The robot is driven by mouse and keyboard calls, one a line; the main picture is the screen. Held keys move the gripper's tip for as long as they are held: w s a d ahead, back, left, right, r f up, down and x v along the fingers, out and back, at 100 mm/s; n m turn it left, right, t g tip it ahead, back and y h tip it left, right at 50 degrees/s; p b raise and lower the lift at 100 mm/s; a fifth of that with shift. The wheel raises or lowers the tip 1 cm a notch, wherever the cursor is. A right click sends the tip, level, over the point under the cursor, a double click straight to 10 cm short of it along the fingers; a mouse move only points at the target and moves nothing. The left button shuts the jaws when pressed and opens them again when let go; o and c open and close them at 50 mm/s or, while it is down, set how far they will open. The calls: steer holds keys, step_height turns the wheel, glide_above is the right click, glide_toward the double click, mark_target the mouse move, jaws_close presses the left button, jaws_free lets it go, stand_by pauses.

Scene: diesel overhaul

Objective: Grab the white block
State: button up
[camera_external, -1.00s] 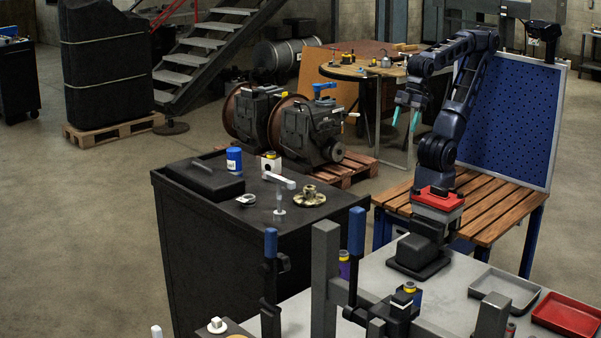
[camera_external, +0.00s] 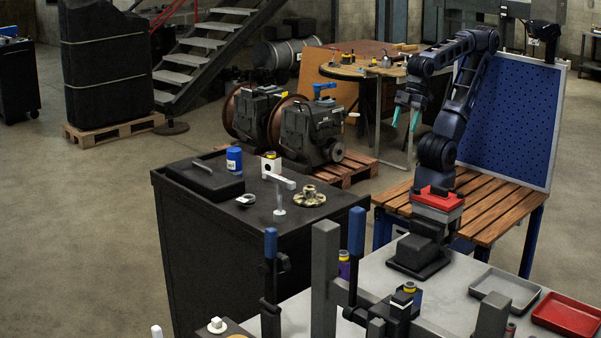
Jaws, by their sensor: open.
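A white block (camera_external: 271,166) with a round hole in its face stands upright on the black cabinet (camera_external: 258,225), near its back edge. A smaller white block (camera_external: 217,325) with a round knob on top sits on a low surface at the bottom left; I cannot tell which one the task names. My gripper (camera_external: 405,117), with teal fingertips, hangs in the air to the right of the cabinet, well apart from both blocks. Its fingers are spread and nothing is between them.
On the cabinet are a black case (camera_external: 205,180), a blue can (camera_external: 234,160), a pale bar (camera_external: 281,181) and a brass flanged part (camera_external: 309,197). Dark posts with blue tops (camera_external: 357,232) rise in front. A grey tray (camera_external: 504,290) and a red tray (camera_external: 570,316) lie at right.

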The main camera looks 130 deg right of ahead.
steer(key=shift+o, duration=0.4)
steer(key=m+g+h, duration=0.4)
steer(key=m, duration=1.1)
glide_above(270, 164)
steer(key=s+a, duration=0.2)
steer(key=s, duration=0.1)
step_height(270, 164, down, 9)
steer(key=shift+w+a+r, duration=0.15)
steer(key=shift+r, duration=0.05)
steer(key=shift+w+d+f+m, duration=0.1)
steer(key=shift+d+f+m, duration=0.2)
steer(key=shift+d+f, duration=0.15)
steer(key=shift+x, duration=5)
steer(key=shift+w+r, duration=0.1)
steer(key=shift+w, duration=0.05)
steer(key=c, duration=1.4)
